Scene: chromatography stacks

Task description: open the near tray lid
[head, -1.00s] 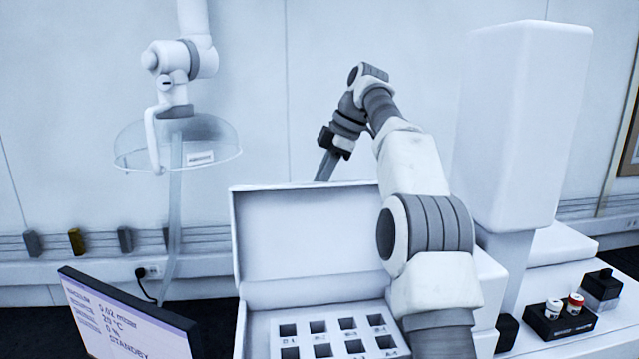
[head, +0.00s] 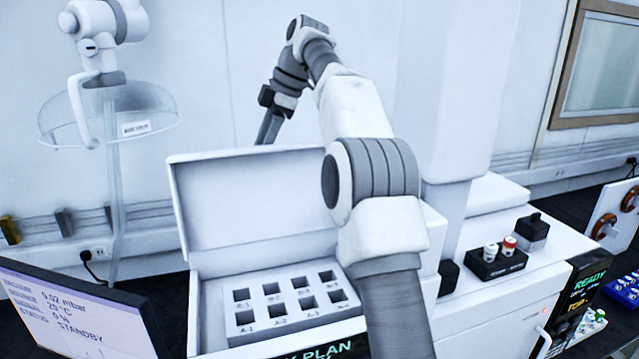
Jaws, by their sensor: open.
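The near tray has a white lid (head: 245,200) that stands raised and leans back from its hinge. Below it the tray's block of square wells (head: 285,300) shows, with all visible wells looking empty. My arm reaches up in front of the lid's right side and bends over behind it. My gripper (head: 268,128) points down at or behind the lid's upper edge; its jaws are open. Its tips are partly hidden, and I cannot tell whether they touch the lid.
A screen reading STANDBY (head: 70,315) stands at the front left. A clear glass bowl (head: 110,115) hangs at the back left. A black holder (head: 496,263) with two capped vials sits on the white instrument at right, beside a black-topped block (head: 532,233).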

